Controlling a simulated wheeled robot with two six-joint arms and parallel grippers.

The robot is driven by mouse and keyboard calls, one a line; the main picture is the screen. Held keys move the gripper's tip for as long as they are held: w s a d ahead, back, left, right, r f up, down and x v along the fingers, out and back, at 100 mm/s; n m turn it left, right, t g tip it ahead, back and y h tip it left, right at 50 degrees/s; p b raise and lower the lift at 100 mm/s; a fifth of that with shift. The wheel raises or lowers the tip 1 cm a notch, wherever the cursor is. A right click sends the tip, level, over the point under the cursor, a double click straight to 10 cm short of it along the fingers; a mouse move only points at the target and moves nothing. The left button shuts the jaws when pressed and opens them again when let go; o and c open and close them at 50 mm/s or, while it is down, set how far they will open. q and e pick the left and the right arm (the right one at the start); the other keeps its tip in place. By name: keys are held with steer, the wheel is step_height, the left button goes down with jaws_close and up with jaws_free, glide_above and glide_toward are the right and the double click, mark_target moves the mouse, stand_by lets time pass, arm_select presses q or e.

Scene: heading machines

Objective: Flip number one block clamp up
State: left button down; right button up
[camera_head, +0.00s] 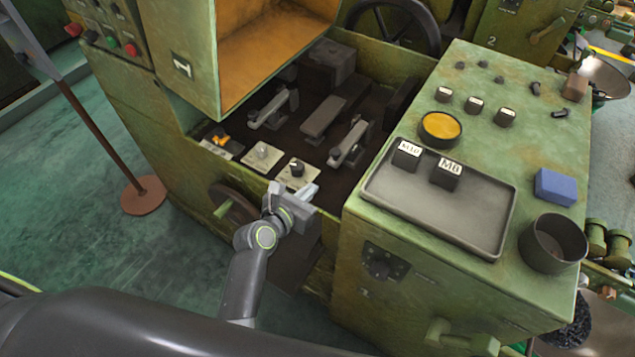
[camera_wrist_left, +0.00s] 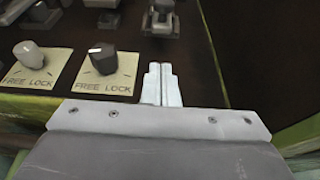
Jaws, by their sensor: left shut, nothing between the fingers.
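Two grey block clamps sit in the dark recess of the green machine: a left clamp (camera_head: 272,109) and a right clamp (camera_head: 349,143). Both lie low, with their arms slanting along the recess. I cannot read which one is number one. My left gripper (camera_head: 312,191) is shut and empty over the recess's front edge, right of the right FREE LOCK knob (camera_head: 297,169) and in front of the right clamp, apart from it. In the left wrist view the shut fingers (camera_wrist_left: 161,84) point towards a clamp part (camera_wrist_left: 160,20) at the top. My right gripper is out of view.
The left FREE LOCK knob (camera_head: 262,151) and an orange switch (camera_head: 221,140) line the front ledge. A raised green cabinet (camera_head: 182,50) stands at the left. A control console with a grey tray (camera_head: 440,215) rises close to the right of the gripper.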

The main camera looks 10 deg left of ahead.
mark_target(327, 184)
arm_select(q)
steer(key=b+x, duration=0.1)
steer(key=x, duration=0.1)
steer(key=b+x, duration=0.2)
steer(key=x, duration=0.1)
steer(key=b+x, duration=0.2)
steer(key=shift+w+d+f, duration=0.1)
steer(key=shift+w+f, duration=0.05)
steer(key=shift+f, duration=0.2)
steer(key=shift+b+x, duration=0.85)
steer(key=shift+x, duration=0.05)
steer(key=shift+w+r, duration=0.1)
steer(key=shift+r, duration=0.1)
